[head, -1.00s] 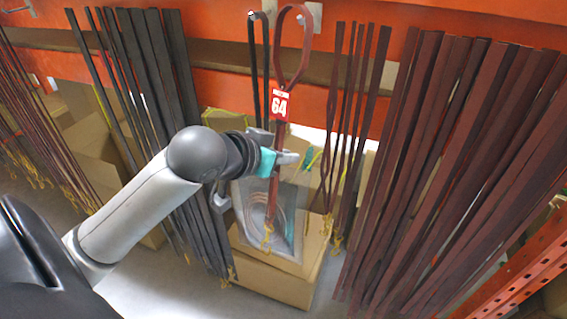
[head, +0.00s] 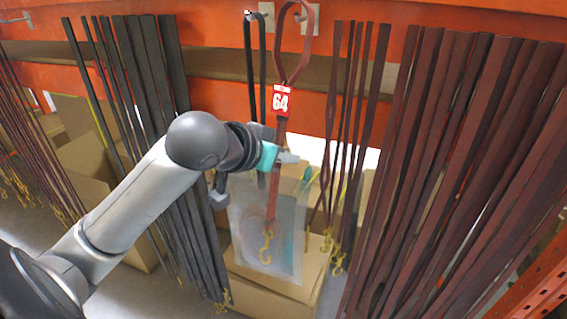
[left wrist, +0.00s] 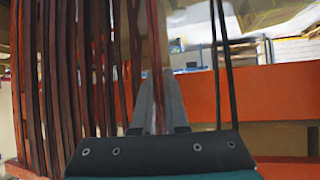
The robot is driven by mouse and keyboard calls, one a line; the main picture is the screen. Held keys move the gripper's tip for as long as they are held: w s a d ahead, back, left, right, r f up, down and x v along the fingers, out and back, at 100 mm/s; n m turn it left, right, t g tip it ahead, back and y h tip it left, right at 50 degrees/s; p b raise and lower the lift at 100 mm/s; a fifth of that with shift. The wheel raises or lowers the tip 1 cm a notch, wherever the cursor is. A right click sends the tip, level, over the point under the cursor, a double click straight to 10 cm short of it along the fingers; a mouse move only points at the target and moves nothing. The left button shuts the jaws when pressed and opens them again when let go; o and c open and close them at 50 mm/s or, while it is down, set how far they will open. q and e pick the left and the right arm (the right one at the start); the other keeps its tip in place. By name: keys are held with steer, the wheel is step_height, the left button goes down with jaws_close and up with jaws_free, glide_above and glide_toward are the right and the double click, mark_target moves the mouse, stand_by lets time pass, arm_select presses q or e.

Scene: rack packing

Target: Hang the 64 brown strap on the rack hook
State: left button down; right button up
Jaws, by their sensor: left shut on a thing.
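The 64 brown strap (head: 281,135) hangs upright, with a red-and-white 64 tag, a loop (head: 293,45) at its top and a brass clip (head: 266,245) at its lower end. My left gripper (head: 284,157) is shut on it below the tag. In the left wrist view, the fingers (left wrist: 160,108) close on the strap. A rack hook (head: 299,17) shows within the loop's outline at the top. I cannot tell whether the loop is around the hook or in front of it. My right gripper is not in view.
A black strap (head: 253,60) hangs on the hook just left. Dark straps (head: 150,90) hang farther left; thin brown straps (head: 352,110) and wide brown straps (head: 450,150) hang on the right. Cardboard boxes (head: 262,298) and a translucent bag (head: 285,265) are below, behind the strap.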

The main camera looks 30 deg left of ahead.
arm_select(q)
steer(key=shift+w+a+f, duration=0.1)
steer(key=shift+w+a, duration=0.15)
steer(key=shift+w, duration=0.75)
steer(key=shift+w+a+f, duration=0.1)
steer(key=shift+w+f, duration=0.45)
steer(key=shift+f, duration=0.2)
steer(key=c, duration=0.9)
jaws_free()
steer(key=shift+o, duration=0.2)
